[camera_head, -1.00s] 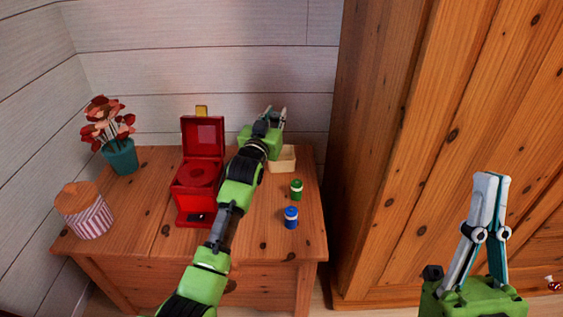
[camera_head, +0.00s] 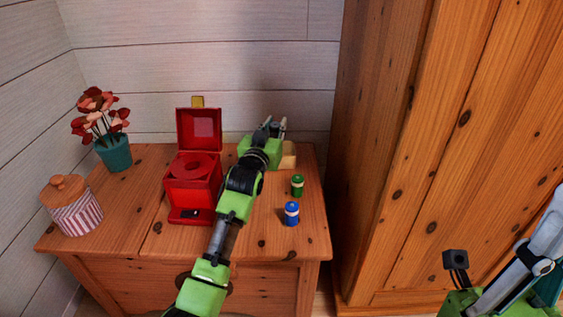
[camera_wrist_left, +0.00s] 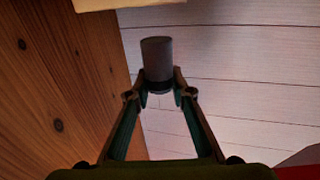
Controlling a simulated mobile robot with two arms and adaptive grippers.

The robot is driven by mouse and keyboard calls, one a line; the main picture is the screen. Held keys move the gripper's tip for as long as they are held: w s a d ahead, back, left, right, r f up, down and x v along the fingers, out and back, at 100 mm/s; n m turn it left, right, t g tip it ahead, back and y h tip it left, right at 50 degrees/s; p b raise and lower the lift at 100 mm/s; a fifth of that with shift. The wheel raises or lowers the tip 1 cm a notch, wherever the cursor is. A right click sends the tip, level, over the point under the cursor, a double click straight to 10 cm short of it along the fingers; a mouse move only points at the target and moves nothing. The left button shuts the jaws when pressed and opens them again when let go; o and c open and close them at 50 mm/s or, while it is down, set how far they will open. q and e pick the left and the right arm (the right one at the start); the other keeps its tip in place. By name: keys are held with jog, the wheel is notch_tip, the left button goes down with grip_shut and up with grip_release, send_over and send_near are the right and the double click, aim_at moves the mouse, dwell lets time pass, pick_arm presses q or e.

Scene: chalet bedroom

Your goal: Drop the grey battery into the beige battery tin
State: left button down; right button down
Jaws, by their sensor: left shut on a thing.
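The grey battery (camera_wrist_left: 157,60) is upright between the fingertips of my left gripper (camera_wrist_left: 159,84) in the left wrist view. The same gripper shows in the head view (camera_head: 274,127) at the back of the wooden table, where the battery cannot be made out. The beige battery tin (camera_head: 289,155) stands just right of this gripper, partly hidden by it. Part of a beige edge, likely the tin (camera_wrist_left: 95,4), shows at the top of the wrist view, apart from the battery. My right gripper (camera_head: 552,235) is cut off at the lower right, away from the table.
A green battery (camera_head: 297,186) and a blue battery (camera_head: 291,214) stand on the table (camera_head: 255,225) in front of the tin. An open red box (camera_head: 193,182), a striped jar (camera_head: 76,211) and a flower pot (camera_head: 115,155) are left. A wooden wardrobe (camera_head: 400,150) stands right.

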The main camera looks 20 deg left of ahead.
pick_arm(q)
jog(key=c, duration=1.7)
grip_release()
jog(key=shift+f, duration=0.1)
jog(key=s, duration=1.2)
jog(key=shift+d, duration=0.2)
